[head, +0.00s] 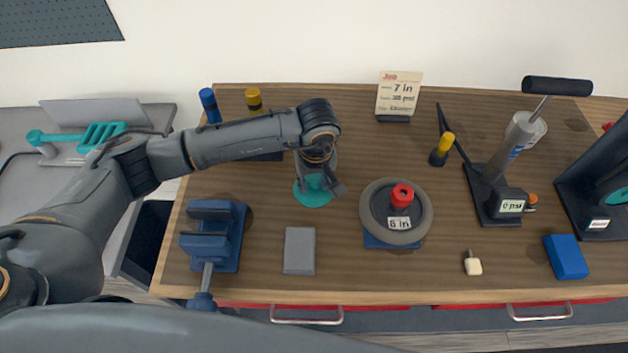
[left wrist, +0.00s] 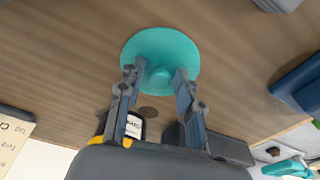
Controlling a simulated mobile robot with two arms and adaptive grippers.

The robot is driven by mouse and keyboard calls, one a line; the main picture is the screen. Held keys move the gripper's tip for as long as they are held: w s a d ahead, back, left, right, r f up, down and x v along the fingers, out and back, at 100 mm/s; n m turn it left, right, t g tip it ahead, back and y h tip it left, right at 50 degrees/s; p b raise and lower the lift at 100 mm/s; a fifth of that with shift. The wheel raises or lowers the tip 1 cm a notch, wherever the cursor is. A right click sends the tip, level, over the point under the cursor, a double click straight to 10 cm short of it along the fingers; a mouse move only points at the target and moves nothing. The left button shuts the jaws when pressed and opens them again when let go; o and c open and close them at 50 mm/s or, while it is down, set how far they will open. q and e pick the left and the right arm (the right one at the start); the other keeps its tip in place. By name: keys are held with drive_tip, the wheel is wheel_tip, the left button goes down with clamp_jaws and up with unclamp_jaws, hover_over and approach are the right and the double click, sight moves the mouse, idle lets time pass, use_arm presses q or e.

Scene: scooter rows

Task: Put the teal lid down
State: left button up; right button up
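The teal lid (head: 314,191) is a round disc with a raised knob and appears to lie flat on the wooden bench, left of the middle. In the left wrist view the lid (left wrist: 160,45) fills the upper middle. My left gripper (head: 322,184) is above it, pointing down, and hides part of it in the head view. In the left wrist view the gripper's two fingers (left wrist: 158,76) are apart, one on each side of the knob, with a small gap showing. My right gripper is not in view.
A wheel (head: 377,226) with a red cap lies right of the lid. A grey block (head: 299,251) lies in front, a blue vise (head: 228,237) to the left.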

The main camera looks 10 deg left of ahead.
sight(315, 194)
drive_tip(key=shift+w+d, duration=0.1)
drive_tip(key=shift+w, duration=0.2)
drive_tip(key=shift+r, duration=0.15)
use_arm(q)
drive_tip(key=shift+r+p, duration=0.3)
wheel_tip(315, 194, up, 12)
drive_tip(key=s+b, duration=0.1)
drive_tip(key=b, duration=0.3)
drive_tip(key=shift+s+d+f, duration=0.2)
drive_tip(key=shift+d, duration=0.1)
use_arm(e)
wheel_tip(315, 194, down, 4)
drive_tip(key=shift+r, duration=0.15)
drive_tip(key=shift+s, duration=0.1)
